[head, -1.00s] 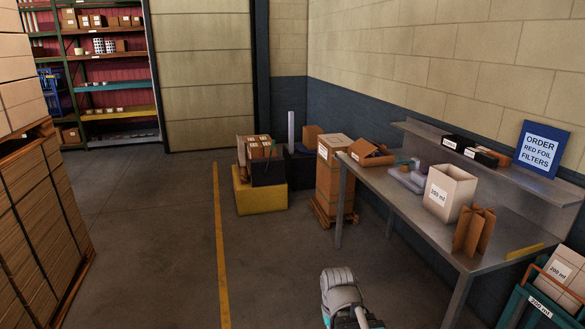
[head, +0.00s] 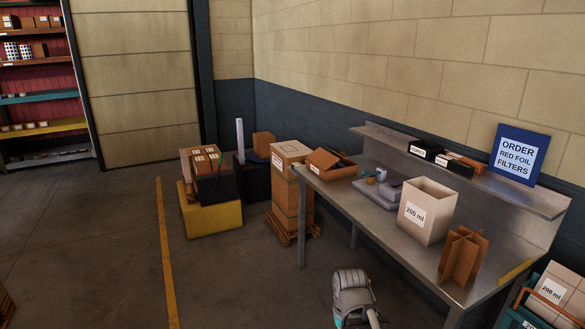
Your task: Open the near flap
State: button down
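No single flap stands out as the near flap. A pale open-topped box (head: 414,216) marked 200 ml stands upright on the metal table (head: 384,222); I cannot make out flaps on it. A brown carton (head: 324,163) at the table's far end has raised, tilted flaps. A tall taped carton (head: 291,185) stands on a small pallet beside the table, its top shut. A grey and teal part of my arm shows at the bottom centre, in front of the table. My gripper's fingers are not in view.
A brown cardboard divider (head: 462,253) stands at the table's near end. Black boxes (head: 424,149) and a blue order sign (head: 518,155) are on the raised shelf. A crate (head: 545,302) with 200 ml boxes is at lower right.

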aim_at(324, 160)
jog(key=z, duration=0.15)
jog(key=i, duration=2.55)
jog(key=u, duration=0.45)
jog(key=i, duration=1.1)
jog(key=u, duration=0.3)
